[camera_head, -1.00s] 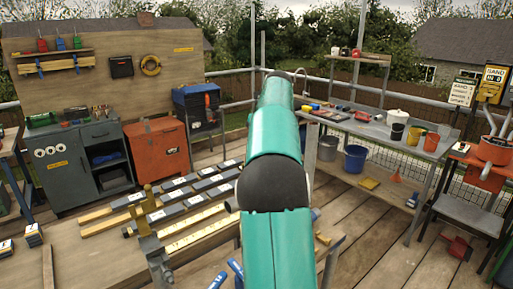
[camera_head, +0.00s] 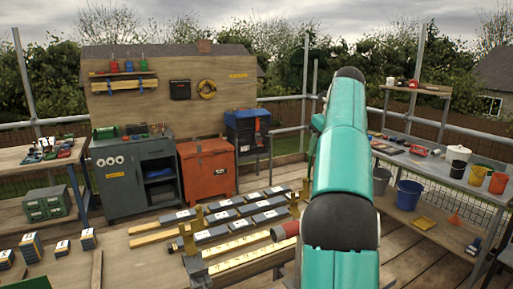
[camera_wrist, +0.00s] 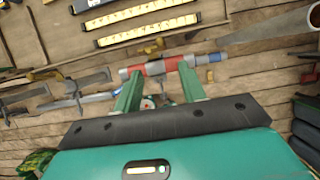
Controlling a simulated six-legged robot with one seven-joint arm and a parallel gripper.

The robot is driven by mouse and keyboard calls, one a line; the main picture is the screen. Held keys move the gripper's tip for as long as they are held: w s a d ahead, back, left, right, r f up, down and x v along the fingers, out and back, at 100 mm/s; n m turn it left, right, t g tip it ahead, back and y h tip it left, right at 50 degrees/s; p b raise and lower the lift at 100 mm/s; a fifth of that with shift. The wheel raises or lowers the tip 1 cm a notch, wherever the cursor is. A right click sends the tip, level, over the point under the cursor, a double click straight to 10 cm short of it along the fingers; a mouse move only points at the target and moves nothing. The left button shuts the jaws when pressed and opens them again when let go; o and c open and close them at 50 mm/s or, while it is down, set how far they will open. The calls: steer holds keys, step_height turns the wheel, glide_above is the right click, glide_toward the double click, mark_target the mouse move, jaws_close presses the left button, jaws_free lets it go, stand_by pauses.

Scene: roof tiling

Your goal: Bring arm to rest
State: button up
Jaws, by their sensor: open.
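My teal arm (camera_head: 340,160) rises through the right middle of the head view, its upper end above the rail line. My gripper (camera_wrist: 160,84) shows in the wrist view with its two green fingers spread apart, so it is open, and no object is clearly held in it. A bar with red, grey and blue parts (camera_wrist: 157,68) lies across the view just beyond the fingertips. I cannot tell how far beyond the fingers it is. The gripper's fingers cannot be made out in the head view.
Dark slates on yellow battens (camera_head: 240,215) lie ahead. A grey cabinet (camera_head: 128,185), an orange chest (camera_head: 207,172) and a blue toolbox (camera_head: 245,128) stand behind. A grey workbench (camera_head: 430,165) with buckets runs along the right. Metal scaffold poles rise around the deck.

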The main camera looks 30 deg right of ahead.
steer(key=s+a+f+n, duration=0.2)
steer(key=s+a+n, duration=0.1)
steer(key=a+n, duration=0.9)
steer(key=s+a+f+n, duration=0.25)
steer(key=a+n, duration=0.45)
steer(key=a, duration=0.9)
steer(key=s+a+f+n+t, duration=0.1)
steer(key=s+a+f+n, duration=1.3)
steer(key=a+n, duration=0.2)
steer(key=shift+s+a+f+n, duration=0.3)
steer(key=shift+f+n, duration=0.1)
steer(key=shift+n, duration=0.7)
